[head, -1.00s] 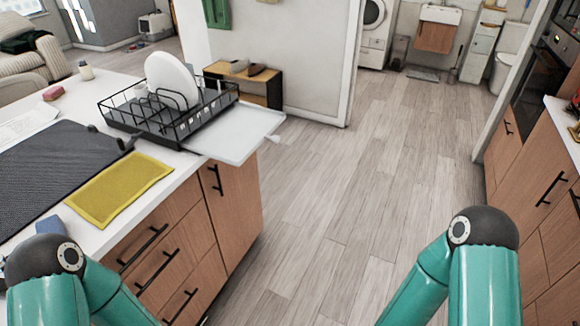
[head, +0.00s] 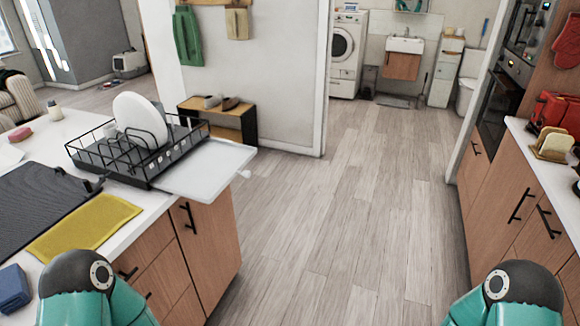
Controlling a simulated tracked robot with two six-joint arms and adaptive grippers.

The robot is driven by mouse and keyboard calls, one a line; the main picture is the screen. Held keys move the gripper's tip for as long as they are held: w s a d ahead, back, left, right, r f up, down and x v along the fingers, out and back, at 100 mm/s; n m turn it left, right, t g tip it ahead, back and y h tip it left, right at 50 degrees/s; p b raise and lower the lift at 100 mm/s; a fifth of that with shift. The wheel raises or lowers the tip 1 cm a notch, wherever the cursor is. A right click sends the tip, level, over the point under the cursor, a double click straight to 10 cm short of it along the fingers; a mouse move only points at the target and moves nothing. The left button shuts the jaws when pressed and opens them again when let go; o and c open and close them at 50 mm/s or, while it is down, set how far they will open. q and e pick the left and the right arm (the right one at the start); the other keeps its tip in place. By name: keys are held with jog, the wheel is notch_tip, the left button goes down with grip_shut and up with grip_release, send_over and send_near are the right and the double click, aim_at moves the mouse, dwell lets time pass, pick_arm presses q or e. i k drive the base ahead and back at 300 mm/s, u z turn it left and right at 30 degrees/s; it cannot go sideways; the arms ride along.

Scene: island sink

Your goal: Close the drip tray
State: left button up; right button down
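The drip tray (head: 203,170) is a flat, light grey tray under the black wire dish rack (head: 120,160) on the island counter. A white plate (head: 137,118) stands in the rack. Only upper parts of my two teal arms show at the bottom left and bottom right. Neither gripper is in view.
A yellow cloth (head: 84,226), a dark mat (head: 40,205) and a blue item (head: 12,288) lie on the counter. Wooden floor (head: 340,215) is clear between the island and the right-hand cabinets (head: 505,205). A shoe bench (head: 220,118) stands behind the rack.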

aim_at(201, 174)
jog(key=z, duration=0.15)
jog(key=i, duration=1.35)
jog(key=u, duration=0.7)
